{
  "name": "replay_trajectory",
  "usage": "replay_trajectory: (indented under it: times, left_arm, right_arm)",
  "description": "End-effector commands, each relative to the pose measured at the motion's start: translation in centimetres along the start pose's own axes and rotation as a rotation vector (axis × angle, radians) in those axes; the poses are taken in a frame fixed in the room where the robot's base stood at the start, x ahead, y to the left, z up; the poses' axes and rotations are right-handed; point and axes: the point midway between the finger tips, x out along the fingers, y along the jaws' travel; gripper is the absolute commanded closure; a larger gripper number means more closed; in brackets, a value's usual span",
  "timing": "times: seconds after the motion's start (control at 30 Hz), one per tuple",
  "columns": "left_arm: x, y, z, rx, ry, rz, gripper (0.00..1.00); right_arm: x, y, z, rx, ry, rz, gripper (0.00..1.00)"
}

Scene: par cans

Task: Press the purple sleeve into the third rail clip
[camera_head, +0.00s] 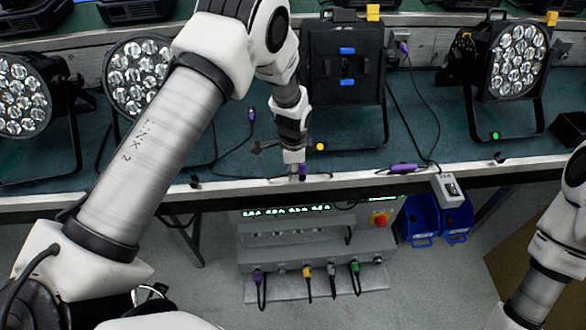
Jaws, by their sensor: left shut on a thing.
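My left arm reaches in from the left across the table. Its gripper (295,165) points down at the rail (345,180) along the table's front edge. It is shut on a small purple sleeve (302,171), mostly hidden by the fingers. The sleeve is at the rail, but I cannot tell whether it is seated in a clip. A dark clip (195,181) stands on the rail to the left, and another (500,157) to the right. Another purple sleeve (403,168) lies along the rail right of my gripper. My right arm shows at the right edge; its gripper is out of view.
Par cans stand on the green table, one left (138,75), one right (517,60). A black fixture (345,55) stands behind my gripper. Below the rail are a control box (320,240) with several plugged cables and blue bins (420,218). A socket box (449,190) hangs at the rail.

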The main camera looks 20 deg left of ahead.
Motion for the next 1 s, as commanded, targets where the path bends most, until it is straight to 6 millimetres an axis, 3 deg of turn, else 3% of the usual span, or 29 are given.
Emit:
replay_trajectory:
  times: [1.0]
  left_arm:
    - [1.7, 0.1, 0.0, 0.000, 0.000, 0.001, 1.00]
  right_arm:
    - [0.9, 0.0, 0.0, 0.000, 0.000, 0.000, 0.60]
